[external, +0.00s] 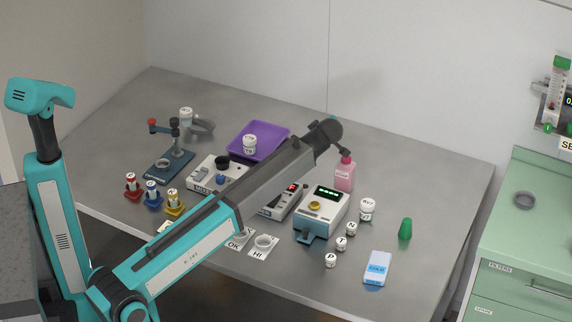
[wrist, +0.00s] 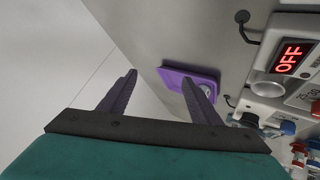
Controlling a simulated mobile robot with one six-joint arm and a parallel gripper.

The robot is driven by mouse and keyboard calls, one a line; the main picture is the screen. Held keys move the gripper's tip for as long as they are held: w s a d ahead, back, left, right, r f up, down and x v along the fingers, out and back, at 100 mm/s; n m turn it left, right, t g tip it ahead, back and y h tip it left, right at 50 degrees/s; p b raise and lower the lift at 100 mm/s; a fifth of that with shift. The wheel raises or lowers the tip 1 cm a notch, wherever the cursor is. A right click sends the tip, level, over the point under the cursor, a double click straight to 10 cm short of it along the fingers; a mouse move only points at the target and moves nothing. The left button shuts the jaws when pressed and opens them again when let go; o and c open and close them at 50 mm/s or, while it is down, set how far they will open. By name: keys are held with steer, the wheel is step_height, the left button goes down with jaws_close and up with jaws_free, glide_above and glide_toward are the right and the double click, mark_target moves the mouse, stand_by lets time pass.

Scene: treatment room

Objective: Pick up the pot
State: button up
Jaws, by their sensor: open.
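A white lidded pot (external: 250,143) stands on the purple tray (external: 277,134) at the back of the table. In the wrist view the purple tray (wrist: 174,77) lies beyond my fingers, and a pale part of what stands on it (wrist: 208,89) shows beside the right finger, partly hidden. Other white lidded pots stand at the back left (external: 186,114) and right of the meter (external: 367,209); the task does not say which one. My gripper (wrist: 160,77) is open with nothing between its fingers. In the external view my dark forearm reaches over the table and its fingers are hidden.
A pink pump bottle (external: 344,176) stands close to my arm's end. Several small pots, a green item (external: 405,229) and a blue-white box (external: 377,268) lie to the right. The far right corner is clear.

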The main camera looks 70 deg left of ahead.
steer(key=s+a+f+n+g+y, duration=0.1)
steer(key=s+a+g, duration=0.4)
steer(key=s+a, duration=1.15)
steer(key=n+g+p, duration=0.1)
steer(key=g, duration=0.3)
glide_toward(187, 110)
steer(key=shift+s+a, duration=0.15)
steer(key=shift+s, duration=0.1)
steer(key=shift+s, duration=0.1)
steer(key=shift+p+x, duration=0.8)
steer(key=shift+x, duration=3.4)
steer(key=shift+a+f, duration=0.1)
steer(key=shift+p+x, duration=0.9)
steer(key=shift+x, duration=1.65)
steer(key=shift+f, duration=0.1)
